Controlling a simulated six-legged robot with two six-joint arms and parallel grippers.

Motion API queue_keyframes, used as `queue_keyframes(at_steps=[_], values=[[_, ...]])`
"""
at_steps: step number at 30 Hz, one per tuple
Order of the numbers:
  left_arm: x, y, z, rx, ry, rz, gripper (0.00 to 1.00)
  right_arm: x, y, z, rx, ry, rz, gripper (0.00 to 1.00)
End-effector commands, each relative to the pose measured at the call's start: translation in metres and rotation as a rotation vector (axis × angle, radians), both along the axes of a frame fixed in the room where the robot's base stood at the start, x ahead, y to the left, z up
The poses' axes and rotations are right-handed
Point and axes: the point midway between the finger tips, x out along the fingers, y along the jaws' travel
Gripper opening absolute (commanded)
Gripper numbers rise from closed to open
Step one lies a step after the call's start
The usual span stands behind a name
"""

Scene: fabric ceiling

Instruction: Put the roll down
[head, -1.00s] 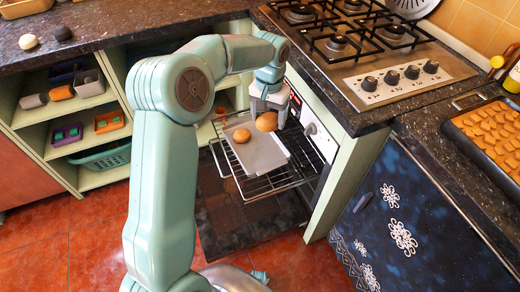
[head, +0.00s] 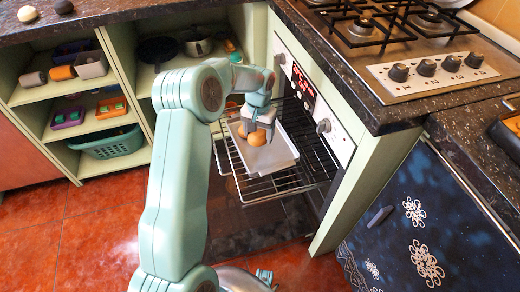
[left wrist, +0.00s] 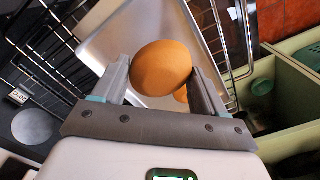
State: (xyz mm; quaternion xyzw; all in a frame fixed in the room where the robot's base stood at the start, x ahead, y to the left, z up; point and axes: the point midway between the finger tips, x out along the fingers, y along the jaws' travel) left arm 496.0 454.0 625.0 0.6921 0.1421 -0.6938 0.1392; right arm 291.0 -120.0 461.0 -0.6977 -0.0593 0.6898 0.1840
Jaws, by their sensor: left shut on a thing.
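My left gripper (head: 262,127) is shut on a round golden-brown roll (head: 257,138), over the far part of a light grey metal tray (head: 272,157). In the left wrist view the roll (left wrist: 160,68) sits between the two fingertips, with the tray (left wrist: 130,32) behind it. I cannot tell whether the roll touches the tray. A second roll (left wrist: 181,94) is mostly hidden behind the held one. It also shows beside the gripper in the head view (head: 242,130). The tray lies on a pulled-out wire oven rack (head: 262,187). My right gripper is not in view.
The oven front (head: 318,98) stands right of the rack, under a gas hob (head: 440,68). Open shelves (head: 75,100) at the left hold cups, small boxes and a green basket (head: 108,143). Red floor tiles are clear at lower left.

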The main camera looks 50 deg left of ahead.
Motion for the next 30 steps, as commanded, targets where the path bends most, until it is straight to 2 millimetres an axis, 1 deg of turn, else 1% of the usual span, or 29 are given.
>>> queue_keyframes(at_steps=[1, 3, 10, 16, 26, 27, 29, 30], values=[[0.000, 0.000, -0.014, -0.001, 0.002, 0.000, 0.42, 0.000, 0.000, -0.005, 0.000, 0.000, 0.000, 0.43], [0.001, 0.000, -0.025, 0.000, 0.001, 0.000, 0.42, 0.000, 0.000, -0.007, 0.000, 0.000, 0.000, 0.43], [0.004, 0.001, -0.044, 0.000, -0.001, 0.000, 0.42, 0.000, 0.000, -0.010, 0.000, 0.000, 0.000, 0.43], [0.005, 0.001, -0.076, 0.001, 0.000, 0.001, 0.42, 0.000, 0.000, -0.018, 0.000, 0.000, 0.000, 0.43], [0.005, 0.001, -0.080, 0.000, -0.001, 0.000, 0.42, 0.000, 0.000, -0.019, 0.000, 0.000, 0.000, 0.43], [0.005, 0.001, -0.080, 0.000, -0.001, 0.000, 0.75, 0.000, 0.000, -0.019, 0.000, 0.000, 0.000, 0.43], [0.005, 0.001, -0.079, 0.000, -0.001, 0.000, 0.95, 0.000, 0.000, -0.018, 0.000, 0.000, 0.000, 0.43], [0.005, 0.001, -0.079, 0.000, -0.001, 0.000, 0.99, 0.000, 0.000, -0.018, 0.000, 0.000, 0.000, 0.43]])
